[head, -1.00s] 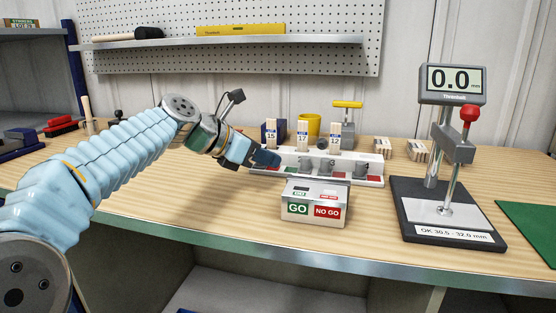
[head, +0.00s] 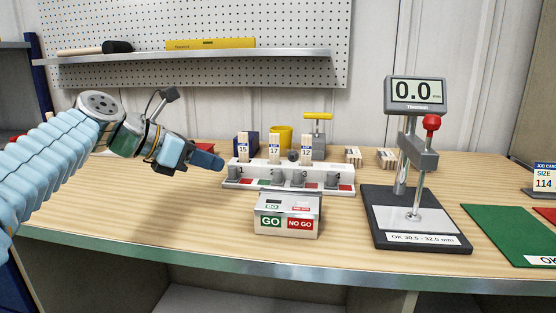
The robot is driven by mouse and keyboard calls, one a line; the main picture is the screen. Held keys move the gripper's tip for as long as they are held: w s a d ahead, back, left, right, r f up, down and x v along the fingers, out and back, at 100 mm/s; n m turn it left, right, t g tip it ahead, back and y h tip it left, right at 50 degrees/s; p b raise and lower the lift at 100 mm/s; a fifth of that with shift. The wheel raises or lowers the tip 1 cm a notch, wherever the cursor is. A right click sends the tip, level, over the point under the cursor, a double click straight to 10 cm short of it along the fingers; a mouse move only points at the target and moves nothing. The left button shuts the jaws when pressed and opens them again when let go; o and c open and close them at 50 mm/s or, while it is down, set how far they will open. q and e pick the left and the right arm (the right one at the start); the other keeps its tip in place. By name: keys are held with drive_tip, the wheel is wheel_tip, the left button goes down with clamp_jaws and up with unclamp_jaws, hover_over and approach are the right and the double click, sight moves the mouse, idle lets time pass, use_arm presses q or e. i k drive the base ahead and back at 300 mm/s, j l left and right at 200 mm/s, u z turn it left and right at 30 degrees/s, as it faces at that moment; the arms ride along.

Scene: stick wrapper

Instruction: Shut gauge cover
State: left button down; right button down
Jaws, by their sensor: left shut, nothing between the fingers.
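A small white box (head: 286,226) with a green GO panel and a red NO GO panel stands near the bench's front edge. It has a grey metal top (head: 290,201) with small green and red labels. I cannot tell a separate gauge cover apart on it. Behind it is a white rack (head: 334,171) with grey numbered holders. A digital gauge (head: 415,93) reading 0.0 stands on a dark base to the right. My left gripper (head: 221,163) is shut and empty, just left of the rack's left end, apart from the box. My right gripper is not in view.
Tags marked 15 (head: 243,147), 17 and 12 stand along the rack, with a yellow cup (head: 281,136) behind. Wooden blocks (head: 353,155) lie at the back. A green mat (head: 506,231) lies at right. The bench left of the box is clear.

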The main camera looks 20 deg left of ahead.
sight(293, 155)
drive_tip(key=k, duration=1)
